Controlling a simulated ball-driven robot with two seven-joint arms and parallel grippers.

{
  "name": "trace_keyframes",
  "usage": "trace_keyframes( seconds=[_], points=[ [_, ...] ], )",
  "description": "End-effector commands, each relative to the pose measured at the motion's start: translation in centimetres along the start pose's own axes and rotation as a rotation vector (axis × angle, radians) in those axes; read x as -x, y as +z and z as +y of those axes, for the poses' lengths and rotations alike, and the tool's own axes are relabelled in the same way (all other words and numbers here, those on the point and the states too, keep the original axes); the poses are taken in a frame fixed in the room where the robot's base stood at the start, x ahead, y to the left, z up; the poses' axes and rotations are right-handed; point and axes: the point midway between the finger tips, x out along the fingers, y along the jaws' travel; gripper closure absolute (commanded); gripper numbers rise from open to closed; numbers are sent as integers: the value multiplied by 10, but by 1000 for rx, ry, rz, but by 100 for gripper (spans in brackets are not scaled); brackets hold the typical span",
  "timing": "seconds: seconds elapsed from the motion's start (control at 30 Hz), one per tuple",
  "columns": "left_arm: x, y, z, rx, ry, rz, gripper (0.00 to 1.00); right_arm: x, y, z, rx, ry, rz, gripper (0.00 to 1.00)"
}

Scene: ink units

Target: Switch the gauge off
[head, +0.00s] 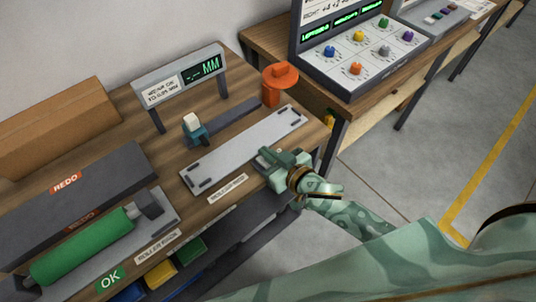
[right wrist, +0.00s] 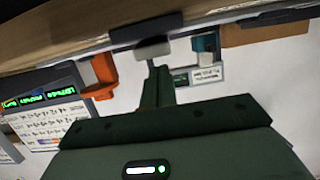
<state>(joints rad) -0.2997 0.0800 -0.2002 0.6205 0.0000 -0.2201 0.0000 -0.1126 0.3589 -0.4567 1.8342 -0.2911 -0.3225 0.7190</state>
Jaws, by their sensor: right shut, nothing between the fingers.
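The gauge has a grey display (head: 182,79) on two posts at the back of the wooden bench, lit green with dashes and "MM". In front of it a teal block with a pale top (head: 194,130) sits at the left end of a dark rail. An orange round-topped part (head: 280,78) stands at the bench's right end. My right gripper (head: 265,158) is shut and empty, over the front edge of the light plate (head: 245,148). In the right wrist view, tilted over, its fingers (right wrist: 160,76) show with the orange part (right wrist: 103,75) to their left. My left gripper is out of view.
A green roller (head: 82,246) lies at the left in front of a dark "REDO" box (head: 70,190). A cardboard box (head: 60,120) stands behind. A console with coloured knobs (head: 360,55) stands on another bench at the right. Floor is clear at the right.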

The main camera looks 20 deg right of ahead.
Motion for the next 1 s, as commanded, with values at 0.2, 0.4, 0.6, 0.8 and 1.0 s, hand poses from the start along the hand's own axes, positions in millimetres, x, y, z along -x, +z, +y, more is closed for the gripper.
trace_keyframes(
  seconds=[0.2,0.4,0.6,0.8,1.0],
  points=[
    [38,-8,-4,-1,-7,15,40,28,-31,6,0,0,0,100],
    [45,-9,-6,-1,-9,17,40,71,-35,6,-1,0,-1,100],
    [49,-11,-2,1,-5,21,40,97,-39,6,0,0,1,100],
    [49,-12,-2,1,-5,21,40,104,-40,6,0,1,2,100],
    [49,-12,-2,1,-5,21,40,104,-40,6,1,1,2,100]
  ],
)
